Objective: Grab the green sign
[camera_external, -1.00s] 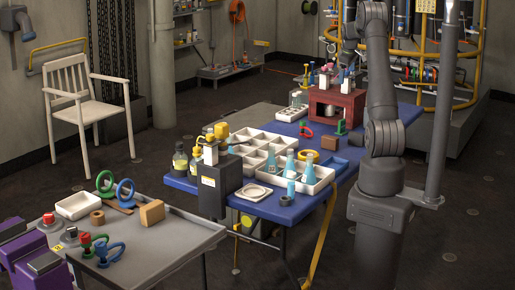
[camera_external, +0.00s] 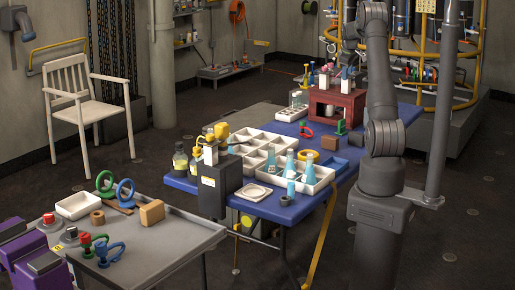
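A small green upright piece (camera_external: 341,127), which looks like the green sign, stands on the blue table in front of the dark red box and to its right. It is too small to read any marking on it. My arm rises on the right, and its far end comes down dark and small beside the upper arm, above and behind the red box. My gripper (camera_external: 350,46) seems to be there, well above the green piece and apart from it. Its fingers are too small and too dark to make out.
The dark red box (camera_external: 334,108) carries several small items. A red ring piece (camera_external: 305,131), a yellow roll (camera_external: 309,155) and a white divided tray (camera_external: 248,137) are nearby. Blue flasks (camera_external: 309,167) stand nearer the front. A grey table (camera_external: 175,245) holds rings and blocks.

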